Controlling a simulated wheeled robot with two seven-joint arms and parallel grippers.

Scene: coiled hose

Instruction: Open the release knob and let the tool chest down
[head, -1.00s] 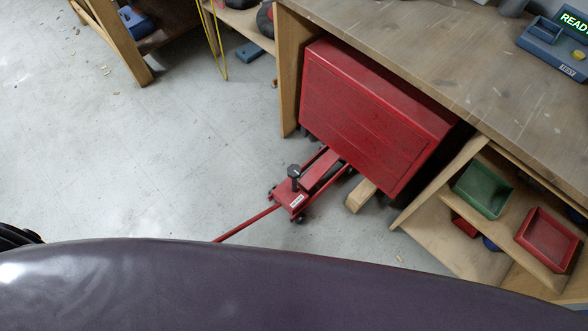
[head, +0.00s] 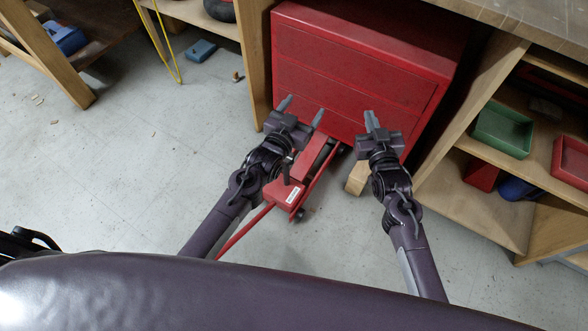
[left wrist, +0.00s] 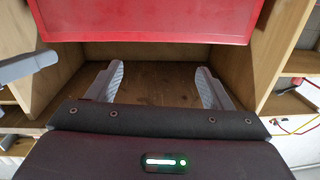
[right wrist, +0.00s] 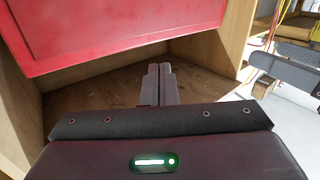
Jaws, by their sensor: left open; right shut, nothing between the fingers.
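The red tool chest (head: 350,75) sits under the workbench, its front facing me. The red floor jack (head: 284,194) reaches in beneath its lower edge, with its long handle (head: 243,232) toward me. The dark release knob (head: 287,170) stands on the jack, partly hidden by my left wrist. My left gripper (head: 303,106) is open and empty, above the jack in front of the chest. My right gripper (head: 369,114) is shut and empty, to its right in front of the chest. The chest also shows in the left wrist view (left wrist: 150,20) and right wrist view (right wrist: 110,30).
A wooden block (head: 358,178) lies by the chest's lower edge. Wooden bench panels (head: 257,70) flank the chest. Shelves at right hold a green tray (head: 503,130) and a red tray (head: 571,162).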

